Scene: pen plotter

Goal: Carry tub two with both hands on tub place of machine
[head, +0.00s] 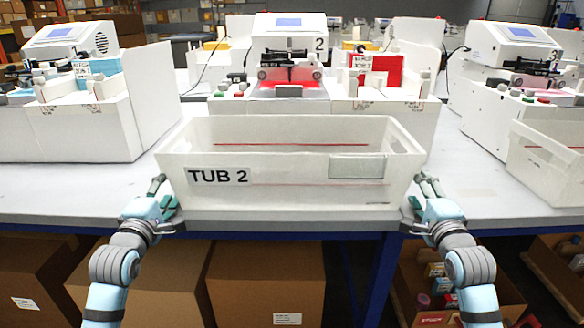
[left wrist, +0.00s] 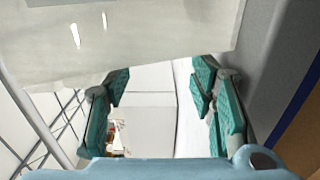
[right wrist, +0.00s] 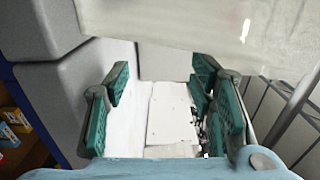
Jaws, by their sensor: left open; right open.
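Tub two (head: 290,185) is a white open tub labelled "TUB 2" on the front edge of the grey table, in the middle of the head view. It looks empty, with a red line on its inner wall. My left gripper (head: 163,200) is open beside the tub's left end. My right gripper (head: 420,200) is open beside its right end. The tub's wall fills the top of the left wrist view (left wrist: 120,40) and of the right wrist view (right wrist: 220,30). No finger clearly touches it. Machine 2 (head: 290,50) stands directly behind the tub; its tub place cannot be made out.
Similar machines stand at the left (head: 70,90) and right (head: 515,80). Another white tub (head: 550,165) sits at the right table edge. Cardboard boxes (head: 265,280) are under the table (head: 480,190). Bare table lies left of the tub.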

